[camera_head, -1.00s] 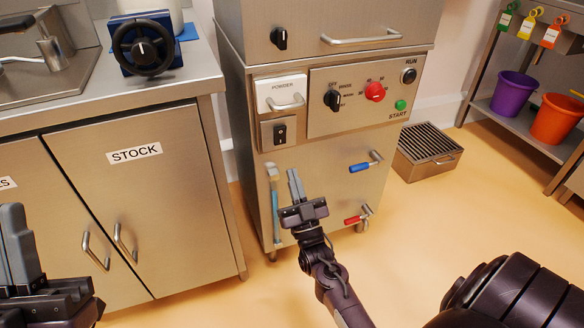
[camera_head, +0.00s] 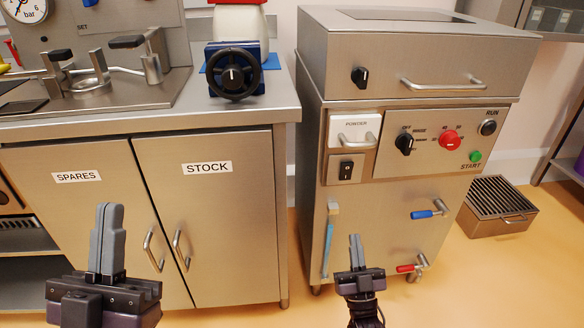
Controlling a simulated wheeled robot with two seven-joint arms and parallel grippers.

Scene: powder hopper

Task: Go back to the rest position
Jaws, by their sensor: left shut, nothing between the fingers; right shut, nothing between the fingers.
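My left gripper (camera_head: 107,243) is at the lower left, in front of the cupboard door labelled SPARES. Its fingers are together, point up and hold nothing. My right gripper (camera_head: 355,253) is at the lower middle, in front of the lower panel of the steel machine (camera_head: 385,215). Its fingers are also together and empty. Neither gripper appears to hold any handle or knob.
The machine has a POWDER drawer (camera_head: 351,138), a red knob (camera_head: 449,140), a blue-handled valve (camera_head: 428,214) and a red-handled valve (camera_head: 409,267). A steel counter (camera_head: 150,118) carries a black handwheel (camera_head: 233,73). A grated box (camera_head: 497,207) stands on the floor at right.

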